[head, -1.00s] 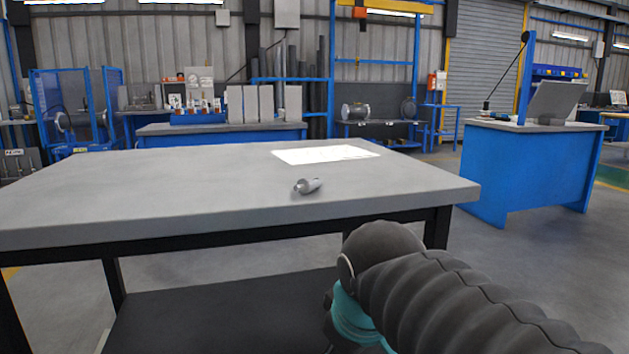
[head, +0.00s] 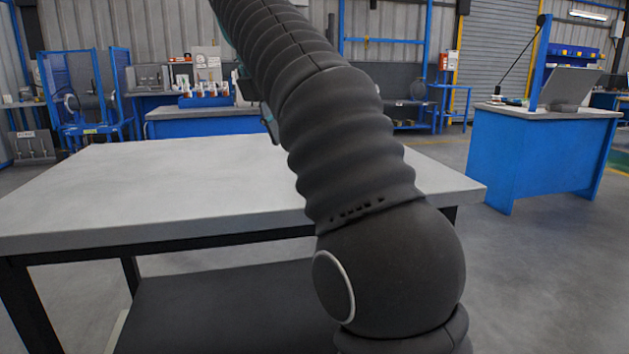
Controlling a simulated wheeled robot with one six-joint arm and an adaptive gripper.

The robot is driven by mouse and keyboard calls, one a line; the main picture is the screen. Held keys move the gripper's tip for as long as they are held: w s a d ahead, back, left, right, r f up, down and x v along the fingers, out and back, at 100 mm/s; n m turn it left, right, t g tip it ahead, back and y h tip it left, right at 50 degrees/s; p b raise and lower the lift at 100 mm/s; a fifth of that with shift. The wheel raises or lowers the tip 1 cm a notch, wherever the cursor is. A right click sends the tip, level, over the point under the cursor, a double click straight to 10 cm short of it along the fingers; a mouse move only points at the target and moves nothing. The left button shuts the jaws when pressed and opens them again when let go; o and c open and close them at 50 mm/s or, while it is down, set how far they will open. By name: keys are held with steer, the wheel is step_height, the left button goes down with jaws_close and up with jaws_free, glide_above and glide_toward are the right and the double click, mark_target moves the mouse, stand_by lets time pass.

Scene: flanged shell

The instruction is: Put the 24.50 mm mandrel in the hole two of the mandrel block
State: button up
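My arm stands raised across the middle of the head view. A small dark and teal part at its far end, which looks like part of my gripper (head: 270,123), shows past the arm's left side above the table (head: 130,195). The rest of the gripper is hidden behind the arm, so I cannot tell whether it is open or holds anything. The grey metal cylinder seen earlier on the table is out of sight behind the arm. I cannot make out the mandrel block or its holes for certain.
A blue rack with several small upright items (head: 206,99) stands on the back bench (head: 205,113). A blue desk (head: 535,160) with a tilted panel (head: 572,88) stands at the right. The table's left part is clear. Open floor lies between table and desk.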

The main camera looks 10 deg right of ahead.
steer(key=shift+n, duration=0.6)
steer(key=x, duration=0.6)
steer(key=shift+w+f, duration=0.35)
steer(key=shift+x, duration=3.15)
steer(key=shift+w, duration=0.15)
steer(key=shift+r, duration=0.1)
jaws_close()
